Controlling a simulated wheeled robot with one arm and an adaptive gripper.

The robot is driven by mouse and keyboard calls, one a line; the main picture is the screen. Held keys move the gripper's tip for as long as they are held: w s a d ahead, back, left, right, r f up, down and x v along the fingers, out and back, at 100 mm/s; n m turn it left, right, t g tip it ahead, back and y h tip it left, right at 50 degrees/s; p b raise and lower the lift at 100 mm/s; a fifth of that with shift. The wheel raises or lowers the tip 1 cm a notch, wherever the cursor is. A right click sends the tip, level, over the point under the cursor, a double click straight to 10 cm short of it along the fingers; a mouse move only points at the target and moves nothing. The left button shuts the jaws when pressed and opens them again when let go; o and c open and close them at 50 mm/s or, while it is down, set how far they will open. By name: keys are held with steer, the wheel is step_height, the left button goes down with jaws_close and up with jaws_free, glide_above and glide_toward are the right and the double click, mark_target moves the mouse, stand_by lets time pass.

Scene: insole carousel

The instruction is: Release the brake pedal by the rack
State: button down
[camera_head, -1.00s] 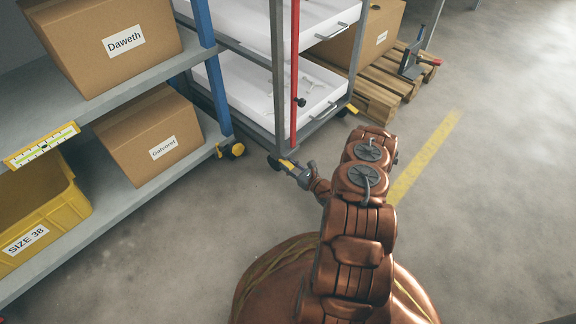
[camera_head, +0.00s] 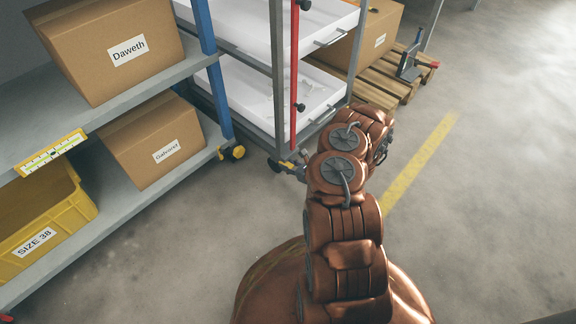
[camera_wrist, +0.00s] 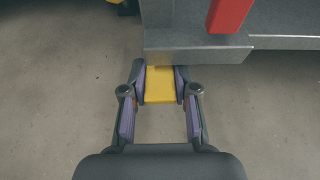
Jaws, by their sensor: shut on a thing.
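The brake pedal (camera_wrist: 160,86) is a flat yellow plate jutting out from under the rack's grey bottom beam (camera_wrist: 197,48). In the head view the rack (camera_head: 279,85) has grey posts, one red upright and white trays. My gripper (camera_wrist: 160,92) has its fingers on both sides of the pedal, shut on it. In the head view my gripper (camera_head: 293,166) is small at the foot of the rack, partly hidden by my arm. The pedal's inner end is hidden beneath the beam.
A blue-and-grey shelf (camera_head: 218,92) with cardboard boxes (camera_head: 118,48) and a yellow bin (camera_head: 42,215) stands at left. A pallet (camera_head: 383,92) with a box lies beyond the rack. The floor at right is open, with a yellow line (camera_head: 420,160).

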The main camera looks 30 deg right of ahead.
steer(key=c, duration=0.9)
jaws_free()
steer(key=shift+s, duration=0.1)
steer(key=v, duration=1.2)
